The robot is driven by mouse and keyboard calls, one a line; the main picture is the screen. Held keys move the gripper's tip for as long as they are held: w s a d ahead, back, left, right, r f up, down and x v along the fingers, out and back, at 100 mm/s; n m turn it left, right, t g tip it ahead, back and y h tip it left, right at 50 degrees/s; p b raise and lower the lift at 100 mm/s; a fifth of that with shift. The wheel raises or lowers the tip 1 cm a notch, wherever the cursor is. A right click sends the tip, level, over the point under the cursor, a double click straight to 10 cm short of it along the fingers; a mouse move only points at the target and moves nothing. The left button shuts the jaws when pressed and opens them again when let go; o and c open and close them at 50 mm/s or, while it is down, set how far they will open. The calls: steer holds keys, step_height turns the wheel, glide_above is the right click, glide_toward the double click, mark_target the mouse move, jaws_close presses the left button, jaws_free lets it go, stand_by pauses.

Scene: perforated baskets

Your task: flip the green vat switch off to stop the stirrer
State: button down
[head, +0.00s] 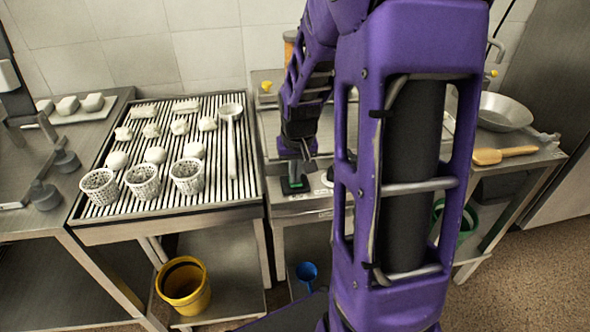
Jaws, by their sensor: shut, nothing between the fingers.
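The green switch (294,184) sits in a dark housing on the front panel of the steel vat unit (268,125), in the middle of the head view. My gripper (294,170) points down just above the switch, shut and empty. I cannot tell whether it touches the switch, or which way the switch is set. My purple arm covers much of the vat, and the stirrer cannot be made out.
Left of the vat, a slatted draining table (105,237) holds white perforated baskets (143,181), pale lumps and a ladle (231,140). A yellow bucket (183,285) stands below. At right are a metal pan (505,110) and a wooden-coloured brush (504,154).

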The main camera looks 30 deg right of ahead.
steer(key=shift+s+f+t+b, duration=0.1)
steer(key=shift+f+t+b, duration=0.3)
steer(key=shift+b, duration=0.6)
steer(key=shift+r, duration=0.2)
steer(key=shift+w+d+r+p, duration=0.2)
steer(key=shift+w+p, duration=0.1)
steer(key=shift+w, duration=0.4)
steer(key=shift+r, duration=0.1)
